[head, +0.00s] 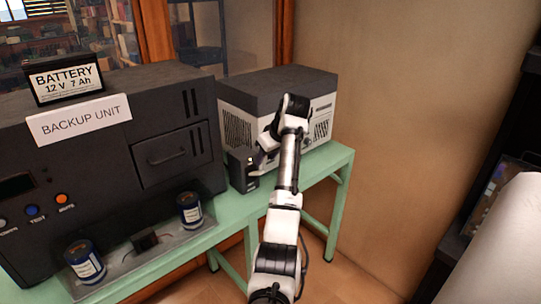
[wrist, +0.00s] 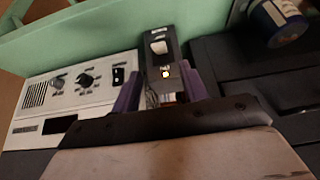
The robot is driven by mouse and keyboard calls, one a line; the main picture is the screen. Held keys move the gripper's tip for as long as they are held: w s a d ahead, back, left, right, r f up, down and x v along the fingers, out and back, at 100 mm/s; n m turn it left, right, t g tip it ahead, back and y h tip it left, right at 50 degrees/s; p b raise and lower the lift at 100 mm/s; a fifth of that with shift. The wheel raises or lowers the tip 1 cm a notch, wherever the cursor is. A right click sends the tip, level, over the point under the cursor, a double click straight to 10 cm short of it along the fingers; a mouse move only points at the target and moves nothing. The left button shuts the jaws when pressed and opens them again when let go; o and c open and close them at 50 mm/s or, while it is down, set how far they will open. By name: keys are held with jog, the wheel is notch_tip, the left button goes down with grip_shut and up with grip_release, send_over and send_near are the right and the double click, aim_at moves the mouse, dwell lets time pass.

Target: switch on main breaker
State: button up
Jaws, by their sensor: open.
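A small black box (head: 241,170), which I take to be the main breaker, stands on the green bench between the two larger units. In the wrist view its face (wrist: 153,58) shows a white switch (wrist: 158,45), a small lit yellowish lamp (wrist: 166,74) and a label too small to read. Whether the switch is on or off I cannot tell. My gripper (head: 262,163) is at the box's right side in the head view. In the wrist view my gripper (wrist: 159,84) is open, its purple fingers apart at the box's near end. Contact is unclear.
The dark backup unit (head: 75,150) carries a battery (head: 65,80) and a sign. A grey-white unit (head: 275,95) stands behind my arm; its knobbed panel (wrist: 85,85) is close to my left finger.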

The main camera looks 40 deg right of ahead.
jog(key=shift+v, duration=1.35)
